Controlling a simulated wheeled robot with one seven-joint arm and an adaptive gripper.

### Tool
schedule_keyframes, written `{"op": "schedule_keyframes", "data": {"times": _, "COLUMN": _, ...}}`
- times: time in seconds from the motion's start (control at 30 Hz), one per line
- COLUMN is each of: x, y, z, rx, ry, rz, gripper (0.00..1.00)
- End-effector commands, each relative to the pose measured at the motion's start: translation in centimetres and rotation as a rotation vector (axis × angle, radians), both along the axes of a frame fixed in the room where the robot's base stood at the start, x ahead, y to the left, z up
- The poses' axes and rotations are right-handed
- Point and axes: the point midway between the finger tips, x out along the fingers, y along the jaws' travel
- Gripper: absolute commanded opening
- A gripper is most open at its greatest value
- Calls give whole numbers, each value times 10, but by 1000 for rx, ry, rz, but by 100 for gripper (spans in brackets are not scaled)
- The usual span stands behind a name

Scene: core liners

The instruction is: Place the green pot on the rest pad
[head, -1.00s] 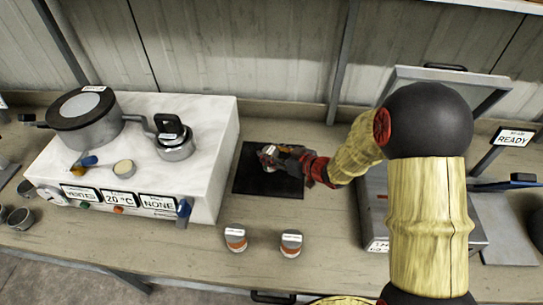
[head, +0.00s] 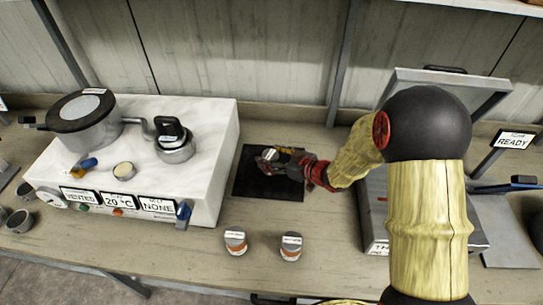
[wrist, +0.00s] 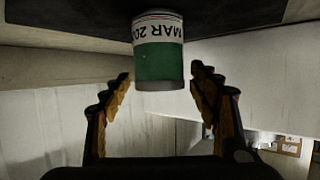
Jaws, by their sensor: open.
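The green pot (wrist: 158,62) shows in the wrist view, which is upside down, with a white label reading "MAR 20". It stands upright on a black surface, which matches the black rest pad (head: 247,181) in the head view. My gripper (wrist: 160,78) is open, with one finger on each side of the pot and a visible gap at each side. In the head view my gripper (head: 278,155) is low over the middle of the pad and covers most of the pot. Only a small pale part of the pot shows there.
A white heater block (head: 215,165) with a lidded grey pan (head: 85,130) and a small weight-like vessel (head: 174,148) stands at left. Two orange-banded pots (head: 235,243) (head: 291,247) stand in front of the pad. A grey open-lidded machine (head: 375,205) is at right.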

Motion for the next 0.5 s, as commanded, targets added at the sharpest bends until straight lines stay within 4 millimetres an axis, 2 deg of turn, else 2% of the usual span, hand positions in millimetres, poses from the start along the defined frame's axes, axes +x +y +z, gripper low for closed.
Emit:
{"op": "schedule_keyframes", "data": {"times": 0.17, "x": -4, "y": -5, "z": 7, "rx": -1, "ry": -1, "rz": -2, "gripper": 61}}
{"op": "schedule_keyframes", "data": {"times": 0.5, "x": -50, "y": -46, "z": 34, "rx": 0, "ry": 0, "rz": -4, "gripper": 61}}
